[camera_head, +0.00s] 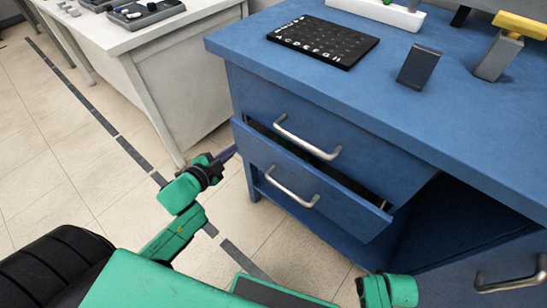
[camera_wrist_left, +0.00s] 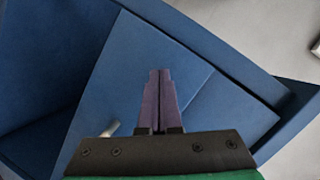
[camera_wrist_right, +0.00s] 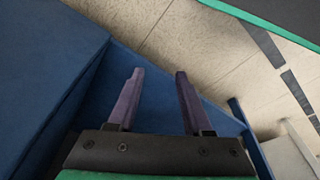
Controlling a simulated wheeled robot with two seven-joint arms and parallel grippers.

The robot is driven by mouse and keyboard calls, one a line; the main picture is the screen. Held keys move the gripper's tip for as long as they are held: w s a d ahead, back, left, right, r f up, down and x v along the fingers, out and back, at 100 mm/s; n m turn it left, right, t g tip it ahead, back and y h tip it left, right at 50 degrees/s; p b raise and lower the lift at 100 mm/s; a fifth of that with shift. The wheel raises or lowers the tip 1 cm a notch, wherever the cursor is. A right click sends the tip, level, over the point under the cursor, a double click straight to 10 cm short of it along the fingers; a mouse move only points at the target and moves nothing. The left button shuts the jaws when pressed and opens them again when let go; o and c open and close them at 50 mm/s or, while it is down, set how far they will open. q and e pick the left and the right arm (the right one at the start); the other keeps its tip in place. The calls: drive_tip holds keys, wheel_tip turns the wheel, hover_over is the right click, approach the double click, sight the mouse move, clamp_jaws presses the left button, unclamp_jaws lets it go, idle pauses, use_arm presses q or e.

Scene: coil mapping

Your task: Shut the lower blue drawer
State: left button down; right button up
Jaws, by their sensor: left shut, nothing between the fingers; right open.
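The lower blue drawer (camera_head: 280,170) is pulled partly out of the blue cabinet, with a dark gap showing behind its front. Its silver bar handle (camera_head: 290,188) is on the front. My left gripper (camera_head: 232,151) is shut and empty, its purple fingers by the left end of the drawer front. In the left wrist view the shut fingers (camera_wrist_left: 160,78) lie over blue panels, with a pale handle end (camera_wrist_left: 112,128) to their left; contact cannot be told. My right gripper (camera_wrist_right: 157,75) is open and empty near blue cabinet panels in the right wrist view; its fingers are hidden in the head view.
The upper drawer (camera_head: 330,135) looks shut, and its handle (camera_head: 305,140) sticks out. A black lettered board (camera_head: 322,42) and a dark block (camera_head: 419,67) stand on the blue top. A white table (camera_head: 165,70) is at the left. Tiled floor (camera_head: 75,150) is open in front.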

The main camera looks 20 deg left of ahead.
use_arm(q)
drive_tip(key=s+d+r+m+g+h, duration=0.2)
drive_tip(key=s+m+g+h, duration=0.25)
drive_tip(key=m+h, duration=0.35)
drive_tip(key=s+d+r+m+g+h, duration=0.1)
drive_tip(key=s+r+m+g+h, duration=0.15)
drive_tip(key=s+m+h, duration=0.55)
drive_tip(key=w+d, duration=0.3)
drive_tip(key=w+d+m+y, duration=0.1)
drive_tip(key=w+d, duration=0.2)
drive_tip(key=d, duration=0.1)
drive_tip(key=w+d+m+y, duration=0.1)
drive_tip(key=w+d, duration=0.2)
drive_tip(key=shift+w+d+f, duration=0.15)
drive_tip(key=shift+d+f, duration=0.1)
drive_tip(key=shift+d, duration=0.05)
drive_tip(key=shift+w+d, duration=0.1)
drive_tip(key=shift+w, duration=0.2)
use_arm(e)
drive_tip(key=s+d+f+g, duration=0.1)
drive_tip(key=s+f, duration=0.9)
drive_tip(key=f, duration=0.3)
drive_tip(key=shift+d+f, duration=0.2)
drive_tip(key=shift+d, duration=0.1)
